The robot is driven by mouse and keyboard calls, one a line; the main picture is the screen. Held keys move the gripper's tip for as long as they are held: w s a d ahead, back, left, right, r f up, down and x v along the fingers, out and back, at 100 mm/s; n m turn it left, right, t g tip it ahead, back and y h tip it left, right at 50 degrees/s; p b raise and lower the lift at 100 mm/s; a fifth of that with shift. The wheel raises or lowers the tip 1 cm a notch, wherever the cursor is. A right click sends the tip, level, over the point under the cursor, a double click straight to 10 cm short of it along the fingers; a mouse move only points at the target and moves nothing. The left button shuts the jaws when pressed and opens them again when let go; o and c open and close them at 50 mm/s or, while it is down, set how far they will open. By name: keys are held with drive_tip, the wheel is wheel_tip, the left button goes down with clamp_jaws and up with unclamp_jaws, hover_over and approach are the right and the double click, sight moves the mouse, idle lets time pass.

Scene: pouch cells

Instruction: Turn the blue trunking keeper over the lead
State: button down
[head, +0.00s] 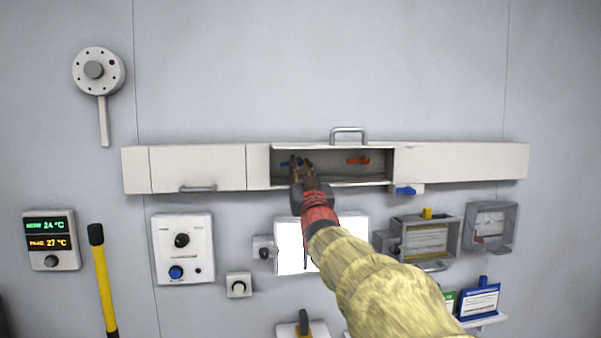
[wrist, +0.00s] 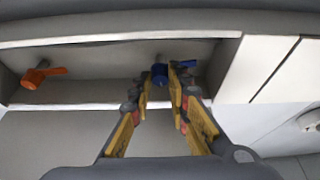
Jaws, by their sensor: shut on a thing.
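The blue trunking keeper (head: 284,163) is inside the open section of the white wall trunking (head: 400,163), near its left end. My gripper (head: 301,166) reaches into that opening and is shut on the keeper. In the wrist view the keeper's round blue hub (wrist: 159,74) shows between the fingertips (wrist: 160,78), and part of its blue handle (wrist: 188,64) shows past the right finger. The fingers hide much of it. An orange keeper (head: 358,160) sits in the same opening, apart from my gripper; it also shows in the wrist view (wrist: 42,74). I cannot make out the lead.
A grey handle (head: 348,131) stands above the opening. A blue part (head: 405,190) sits on a small block under the trunking. Below are a white control box (head: 182,248), a clear-fronted box (head: 427,240) and a yellow bar (head: 103,285).

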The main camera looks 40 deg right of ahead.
drive_tip(key=n+y, duration=0.1)
drive_tip(key=n, duration=0.2)
drive_tip(key=n+t+y+b, duration=0.1)
drive_tip(key=n, duration=0.1)
drive_tip(key=shift+s+d+y, duration=0.1)
drive_tip(key=shift+d+y, duration=0.15)
drive_tip(key=shift+y, duration=0.05)
drive_tip(key=n, duration=0.1)
drive_tip(key=n+y+p, duration=0.1)
drive_tip(key=n, duration=0.1)
drive_tip(key=n+y, duration=0.1)
drive_tip(key=n, duration=0.1)
drive_tip(key=shift+r+p, duration=0.25)
drive_tip(key=shift+p, duration=0.15)
drive_tip(key=n+y+p, duration=0.1)
drive_tip(key=n+p, duration=0.1)
drive_tip(key=n, duration=0.1)
drive_tip(key=n+y+p, duration=0.2)
drive_tip(key=n, duration=0.1)
drive_tip(key=shift+s+d+r+n+g, duration=0.1)
drive_tip(key=shift+d+r+n+g, duration=0.1)
drive_tip(key=shift+n+g, duration=0.1)
drive_tip(key=shift+n+g+y+p, duration=0.5)
drive_tip(key=shift+n+p, duration=1.15)
drive_tip(key=shift+n, duration=0.15)
drive_tip(key=c, duration=1.7)
unclamp_jaws()
drive_tip(key=shift+c, duration=0.2)
drive_tip(key=shift+o, duration=0.3)
